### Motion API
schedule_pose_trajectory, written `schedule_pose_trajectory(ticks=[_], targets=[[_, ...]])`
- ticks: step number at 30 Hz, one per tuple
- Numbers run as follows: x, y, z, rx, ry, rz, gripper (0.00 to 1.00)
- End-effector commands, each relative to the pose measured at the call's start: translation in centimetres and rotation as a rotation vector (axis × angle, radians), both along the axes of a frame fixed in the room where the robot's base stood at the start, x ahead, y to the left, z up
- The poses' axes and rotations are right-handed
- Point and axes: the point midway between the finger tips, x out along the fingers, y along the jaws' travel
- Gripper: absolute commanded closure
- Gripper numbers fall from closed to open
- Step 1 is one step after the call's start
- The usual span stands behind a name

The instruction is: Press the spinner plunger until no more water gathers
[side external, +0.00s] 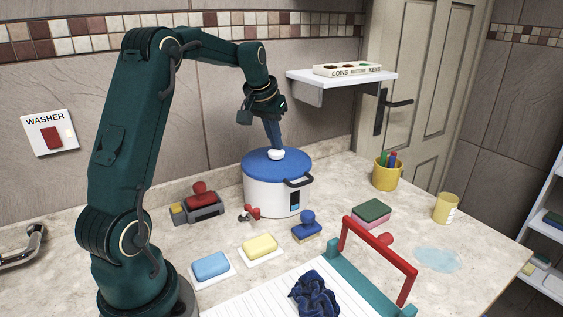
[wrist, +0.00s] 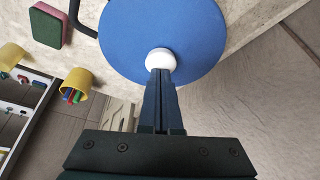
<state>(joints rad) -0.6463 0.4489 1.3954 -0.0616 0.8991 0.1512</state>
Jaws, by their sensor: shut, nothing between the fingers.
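The spinner (side external: 262,192) is a white drum with a blue lid (side external: 256,165) and a dark side handle. It stands on the counter in the side view. Its white plunger knob (side external: 276,155) is at the middle of the lid. My gripper (side external: 275,147) points down onto the knob with its fingers shut and empty. In the wrist view, the shut fingertips (wrist: 161,74) are at the edge of the white knob (wrist: 160,60) and seem to touch it. A blue window or water mark (side external: 295,208) shows low on the drum; its level is too small to read.
A yellow pen cup (side external: 387,174) and a shelf (side external: 341,78) with a labelled tray are to the right. Sponges, stamps and a ribbed board (side external: 265,295) with a dark blue cloth (side external: 314,296) lie in front. A puddle (side external: 438,259) lies at right.

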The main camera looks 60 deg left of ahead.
Motion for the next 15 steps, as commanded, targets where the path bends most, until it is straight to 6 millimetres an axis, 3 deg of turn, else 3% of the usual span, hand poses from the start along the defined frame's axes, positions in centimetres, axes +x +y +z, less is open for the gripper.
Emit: schedule_pose_trajectory(ticks=[15], targets=[[0.0, 0.0, 2.8, 0.000, 0.002, -0.001, 1.00]])
